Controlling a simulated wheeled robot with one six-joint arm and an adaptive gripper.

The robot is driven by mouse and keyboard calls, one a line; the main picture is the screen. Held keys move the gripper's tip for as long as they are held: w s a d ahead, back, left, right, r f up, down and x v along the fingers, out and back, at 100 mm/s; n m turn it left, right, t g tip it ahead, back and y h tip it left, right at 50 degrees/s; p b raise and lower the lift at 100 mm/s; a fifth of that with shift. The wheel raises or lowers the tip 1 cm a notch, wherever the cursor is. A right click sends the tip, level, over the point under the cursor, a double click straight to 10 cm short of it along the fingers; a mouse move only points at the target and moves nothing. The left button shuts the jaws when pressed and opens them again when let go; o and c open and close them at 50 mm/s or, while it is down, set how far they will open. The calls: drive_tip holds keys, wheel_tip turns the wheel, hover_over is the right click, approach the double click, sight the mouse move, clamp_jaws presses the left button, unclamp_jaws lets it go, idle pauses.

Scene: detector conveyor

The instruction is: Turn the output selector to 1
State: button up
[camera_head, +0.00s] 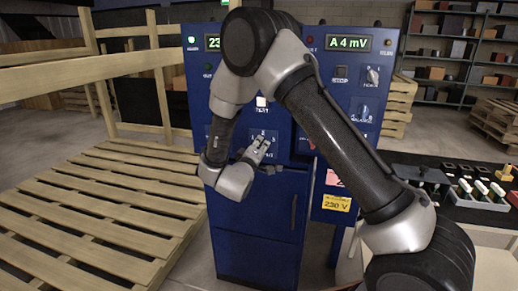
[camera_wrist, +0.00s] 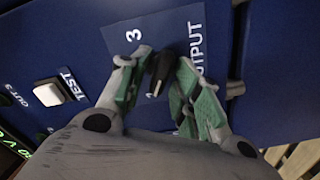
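The output selector is a black knob with a white mark (camera_wrist: 160,72) on a blue panel, between the words OUTPUT and the numeral 3 in the wrist view. Its white mark lies at the knob's lower end in that view, away from the 3. The other numerals are largely hidden by my fingers. My gripper (camera_wrist: 163,68) has its green-padded fingers on either side of the knob, with small gaps seeming to show, so it looks open around it. In the head view my gripper (camera_head: 262,146) is at the OUTPUT label and hides the knob.
A white TEST button (camera_wrist: 48,93) sits beside the selector. The blue cabinet (camera_head: 255,225) carries displays and other knobs (camera_head: 372,75). A wooden pallet structure (camera_head: 100,200) stands close at left. A dark bench with switches (camera_head: 470,205) is at right.

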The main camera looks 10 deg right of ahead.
drive_tip(key=shift+a, duration=0.1)
drive_tip(key=v, duration=1.2)
